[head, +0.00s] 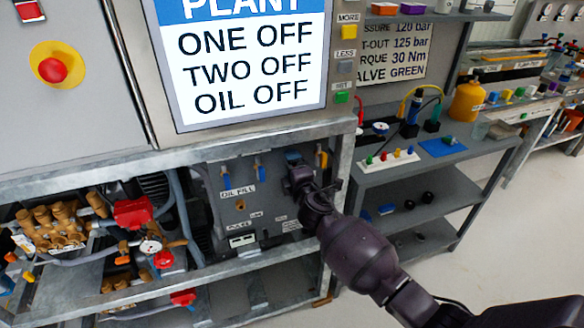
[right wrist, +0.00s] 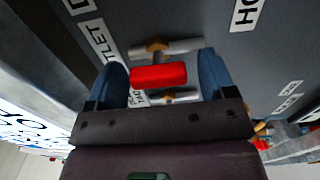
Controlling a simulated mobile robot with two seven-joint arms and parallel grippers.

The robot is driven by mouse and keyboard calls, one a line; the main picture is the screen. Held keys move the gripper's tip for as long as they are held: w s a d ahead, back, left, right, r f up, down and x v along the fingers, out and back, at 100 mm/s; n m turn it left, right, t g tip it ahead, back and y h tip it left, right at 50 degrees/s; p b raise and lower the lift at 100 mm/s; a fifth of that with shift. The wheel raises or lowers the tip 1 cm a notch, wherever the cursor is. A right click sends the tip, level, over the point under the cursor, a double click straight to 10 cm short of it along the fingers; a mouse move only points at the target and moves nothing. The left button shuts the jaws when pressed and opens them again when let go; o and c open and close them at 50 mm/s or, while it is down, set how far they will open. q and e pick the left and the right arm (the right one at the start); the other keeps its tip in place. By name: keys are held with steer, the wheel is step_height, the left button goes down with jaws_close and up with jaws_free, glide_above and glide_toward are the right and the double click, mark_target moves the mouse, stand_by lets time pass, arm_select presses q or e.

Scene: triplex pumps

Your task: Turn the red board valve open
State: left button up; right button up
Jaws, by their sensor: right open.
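The red board valve (right wrist: 158,76) shows in the right wrist view as a red handle lying crosswise in front of a pale pipe on the grey board (head: 222,177). My right gripper (right wrist: 163,80) is open, with one blue finger on each side of the red handle. I cannot tell whether the fingers touch it. In the head view my right gripper (head: 296,168) is at the upper right of the board and hides the red handle. My left gripper is not in view.
Blue handles (head: 225,179) and an orange handle (head: 321,158) are on the same board. A metal frame beam (head: 200,154) runs just above. A grey shelf rack (head: 430,190) stands at right.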

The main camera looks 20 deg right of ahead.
steer(key=s+p, duration=0.1)
steer(key=s, duration=0.9)
steer(key=shift+s+d, duration=0.15)
steer(key=shift+s, duration=0.25)
steer(key=s+d+f+m+g, duration=0.2)
steer(key=s+f+m, duration=0.3)
steer(key=s, duration=0.4)
steer(key=s+d+f+m+g, duration=0.2)
steer(key=s+f+m, duration=0.4)
steer(key=s, duration=0.4)
steer(key=s+d+f+m+g, duration=0.2)
steer(key=s+f+m, duration=0.3)
steer(key=s, duration=0.4)
steer(key=shift+s+d+f+m+g+h, duration=0.15)
steer(key=shift+s+d+m+g+h, duration=0.2)
steer(key=shift+d+m, duration=0.5)
steer(key=shift+w, duration=0.1)
